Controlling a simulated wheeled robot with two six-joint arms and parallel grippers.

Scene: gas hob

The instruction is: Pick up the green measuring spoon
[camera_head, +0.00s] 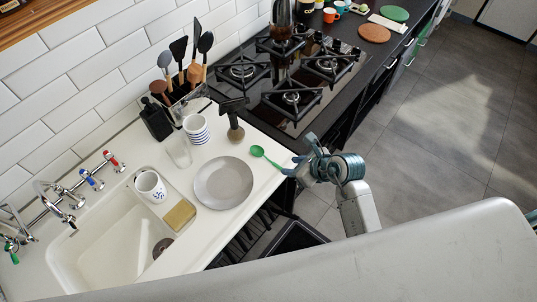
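The green measuring spoon (258,152) lies on the white counter (262,182), close to its right edge by the hob. Its bowl points up and left, and its handle runs down and right toward my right gripper (291,166). My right gripper is at the counter's edge, with its fingertips beside the handle's end. The fingers are small and dark here, so I cannot tell whether they touch the handle or how far apart they are. My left gripper is not in view.
A grey plate (223,183) lies left of the spoon. A dark-headed utensil (235,130) stands above it, near a striped cup (196,129) and a glass (180,152). The gas hob (300,75) is behind. The sink (110,245) is at left. Open floor lies right.

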